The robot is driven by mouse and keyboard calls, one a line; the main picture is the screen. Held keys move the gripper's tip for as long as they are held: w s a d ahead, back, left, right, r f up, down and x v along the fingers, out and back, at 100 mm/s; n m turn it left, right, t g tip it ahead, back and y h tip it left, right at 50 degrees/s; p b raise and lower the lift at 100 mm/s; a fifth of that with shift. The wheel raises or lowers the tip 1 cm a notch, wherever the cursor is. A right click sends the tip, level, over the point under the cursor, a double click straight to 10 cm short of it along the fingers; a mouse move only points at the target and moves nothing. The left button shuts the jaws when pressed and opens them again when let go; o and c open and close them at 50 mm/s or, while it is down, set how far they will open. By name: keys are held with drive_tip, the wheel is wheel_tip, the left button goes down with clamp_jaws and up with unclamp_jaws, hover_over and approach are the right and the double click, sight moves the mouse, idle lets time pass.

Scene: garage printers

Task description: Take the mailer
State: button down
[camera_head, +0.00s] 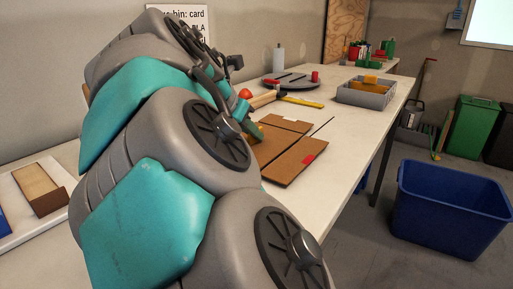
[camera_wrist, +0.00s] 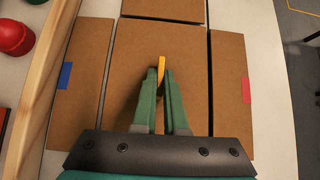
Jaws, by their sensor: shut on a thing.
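The mailer (camera_head: 284,148) is a flat brown cardboard sheet with folded panels, lying open on the white bench. In the wrist view its middle panel (camera_wrist: 195,45) lies under my gripper, with side flaps left and right. A blue patch (camera_wrist: 65,75) is on the left flap and a red patch (camera_wrist: 246,90) on the right flap. My gripper (camera_wrist: 161,72) has green fingers shut on a thin yellow piece (camera_wrist: 161,66) over the middle panel. I cannot tell whether this piece is fixed to the mailer. My arm hides part of the mailer in the head view.
A wooden bar (camera_wrist: 42,75) and a red object (camera_wrist: 15,38) lie left of the mailer. A grey tray (camera_head: 366,94), a round turntable (camera_head: 291,82) and a yellow tool (camera_head: 302,101) are farther along the bench. A blue bin (camera_head: 452,215) stands on the floor.

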sight(261, 127)
drive_tip(key=shift+r+p, duration=0.55)
drive_tip(key=shift+r, duration=1.1)
drive_tip(key=shift+s, duration=0.15)
